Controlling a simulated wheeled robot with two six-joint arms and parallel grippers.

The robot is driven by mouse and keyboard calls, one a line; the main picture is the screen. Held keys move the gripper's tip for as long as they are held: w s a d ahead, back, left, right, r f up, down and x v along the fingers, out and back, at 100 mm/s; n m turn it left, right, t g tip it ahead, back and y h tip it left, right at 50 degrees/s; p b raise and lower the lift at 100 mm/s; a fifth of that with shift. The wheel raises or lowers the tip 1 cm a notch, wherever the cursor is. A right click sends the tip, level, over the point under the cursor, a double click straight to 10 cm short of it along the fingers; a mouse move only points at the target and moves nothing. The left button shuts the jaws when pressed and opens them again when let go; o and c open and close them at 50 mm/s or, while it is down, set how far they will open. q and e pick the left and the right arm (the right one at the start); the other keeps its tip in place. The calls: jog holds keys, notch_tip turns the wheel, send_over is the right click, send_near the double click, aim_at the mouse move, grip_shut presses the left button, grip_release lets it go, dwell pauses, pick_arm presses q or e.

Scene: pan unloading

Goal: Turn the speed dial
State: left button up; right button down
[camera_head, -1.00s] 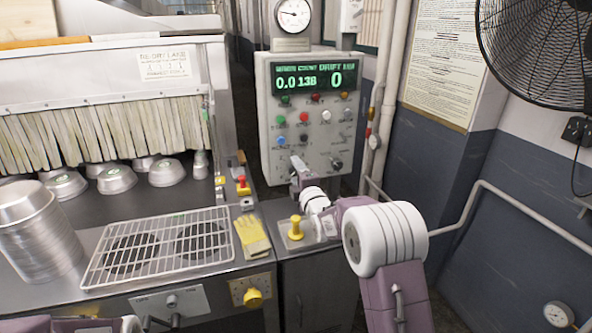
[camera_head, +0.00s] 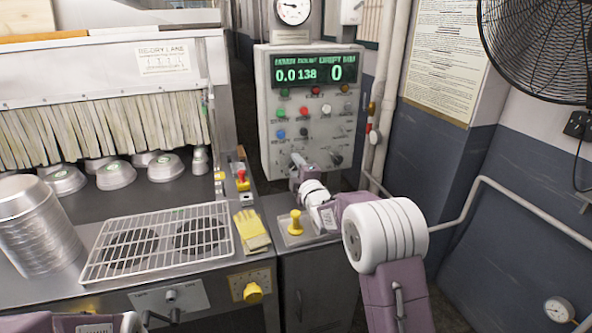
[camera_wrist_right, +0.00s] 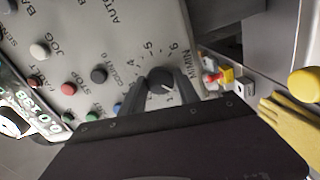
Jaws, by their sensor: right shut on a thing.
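The speed dial (camera_wrist_right: 161,80) is a dark round knob with a pale pointer line and a ring of numbers, seen in the right wrist view. My right gripper (camera_wrist_right: 158,88) has its two dark fingers around the dial, one on each side, and is shut on it. In the head view my right gripper (camera_head: 298,162) reaches the lower left of the grey control panel (camera_head: 268,130) and covers the dial. A second dark knob (camera_head: 336,158) sits to its right on the panel. My left gripper is not seen; only part of that arm shows at the bottom left.
The panel's green display (camera_head: 313,72) reads 0.0, 138 and 0. Coloured buttons sit above the dial. Yellow gloves (camera_head: 251,231), a wire rack (camera_head: 85,273) and stacked pans (camera_head: 38,225) are left. A fan (camera_head: 535,45) is right.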

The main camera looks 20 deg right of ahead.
jog(key=m+b, duration=0.1)
jog(key=m, duration=0.1)
jog(key=shift+f+m+b, duration=0.2)
jog(key=shift+m+b, duration=0.15)
jog(key=shift+m, duration=0.05)
jog(key=m+b, duration=0.1)
jog(key=m, duration=0.2)
jog(key=shift+m+b, duration=0.3)
jog(key=shift+b, duration=0.1)
jog(key=m+b, duration=0.1)
jog(key=m, duration=0.1)
jog(key=shift+m, duration=0.3)
jog(key=m, duration=0.3)
jog(key=shift+r+m+b, duration=0.1)
jog(key=shift+m+b, duration=0.2)
jog(key=shift+b, duration=0.1)
jog(key=m, duration=0.2)
jog(key=shift+m, duration=0.4)
jog(key=m, duration=0.3)
jog(key=shift+m, duration=0.3)
jog(key=m, duration=0.6)
jog(key=shift+m, duration=0.3)
